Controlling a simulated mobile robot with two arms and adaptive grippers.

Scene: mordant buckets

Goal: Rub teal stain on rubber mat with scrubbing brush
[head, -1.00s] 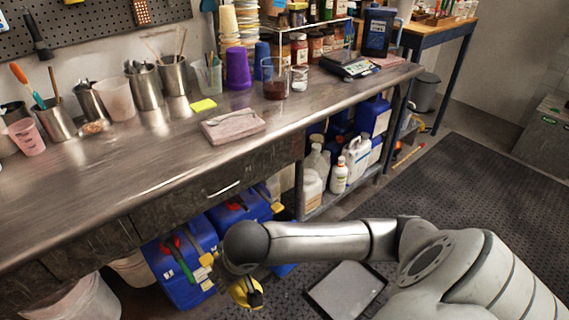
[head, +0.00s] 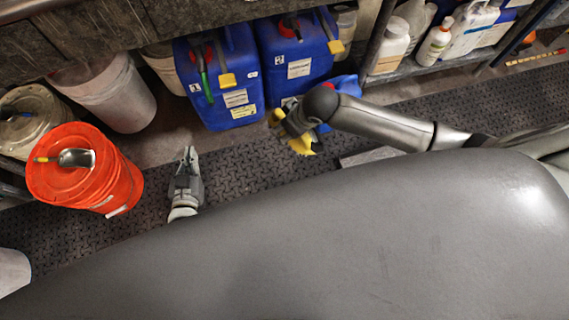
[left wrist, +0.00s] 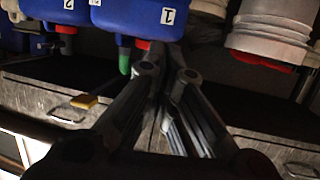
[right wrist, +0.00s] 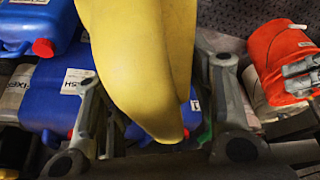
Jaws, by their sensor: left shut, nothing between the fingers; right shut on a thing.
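The rubber mat (head: 235,172) is dark with a raised tread pattern and lies on the floor below the bench. I see no teal stain on its visible part; my own grey body hides much of the floor.
An orange lidded bucket (head: 115,185) with a metal scoop (head: 76,158) stands left of my left gripper. White buckets (head: 118,95) and blue canisters (head: 222,85) stand under the bench. Bottles stand on the low shelf.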

